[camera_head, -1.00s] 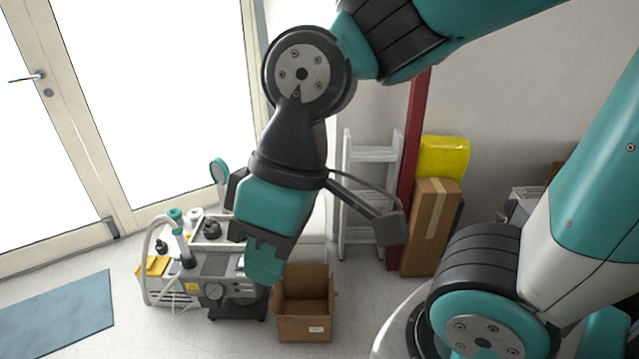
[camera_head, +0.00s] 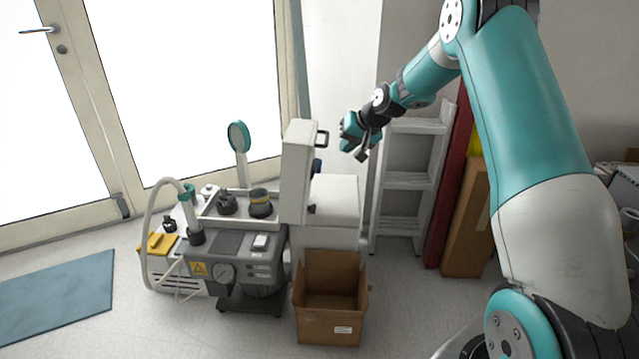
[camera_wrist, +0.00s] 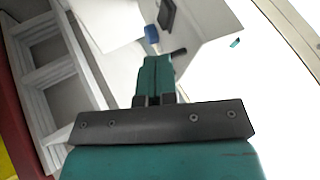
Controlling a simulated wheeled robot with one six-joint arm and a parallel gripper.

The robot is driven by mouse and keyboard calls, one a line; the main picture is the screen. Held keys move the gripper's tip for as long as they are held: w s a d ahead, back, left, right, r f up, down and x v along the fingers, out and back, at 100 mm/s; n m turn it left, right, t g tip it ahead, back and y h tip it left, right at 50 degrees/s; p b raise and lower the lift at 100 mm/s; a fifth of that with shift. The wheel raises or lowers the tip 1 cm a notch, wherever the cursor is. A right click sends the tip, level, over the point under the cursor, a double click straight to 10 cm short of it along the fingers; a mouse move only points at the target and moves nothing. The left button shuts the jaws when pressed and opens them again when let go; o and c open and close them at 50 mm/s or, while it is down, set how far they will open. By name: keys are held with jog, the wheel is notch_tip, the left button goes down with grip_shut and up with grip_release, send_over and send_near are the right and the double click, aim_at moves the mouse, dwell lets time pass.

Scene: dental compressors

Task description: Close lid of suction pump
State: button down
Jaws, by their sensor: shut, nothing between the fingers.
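The suction pump is a white box-shaped unit (camera_head: 335,200) right of the grey compressor in the head view. In the wrist view the closed teal fingers (camera_wrist: 155,70) point toward the white lid (camera_wrist: 200,60). A blue knob (camera_wrist: 151,34) and a dark part show beyond the fingertips.
A grey compressor (camera_head: 235,262) with gauge and hose stands left of the pump. An open cardboard box (camera_head: 330,323) sits in front. A white step ladder (camera_head: 405,180) and red post (camera_head: 450,180) stand to the right. Floor around the blue mat (camera_head: 55,300) is clear.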

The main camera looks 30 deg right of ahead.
aim_at(312, 170)
jog(key=x, duration=0.4)
jog(key=b+x, duration=0.1)
jog(key=x, duration=0.3)
jog(key=w+b+x, duration=0.1)
jog(key=x, duration=0.3)
jog(key=shift+a+r, duration=0.3)
jog(key=shift+r, duration=0.1)
jog(key=shift+w+a+r, duration=0.1)
jog(key=shift+w+a, duration=0.2)
jog(key=shift+a, duration=0.1)
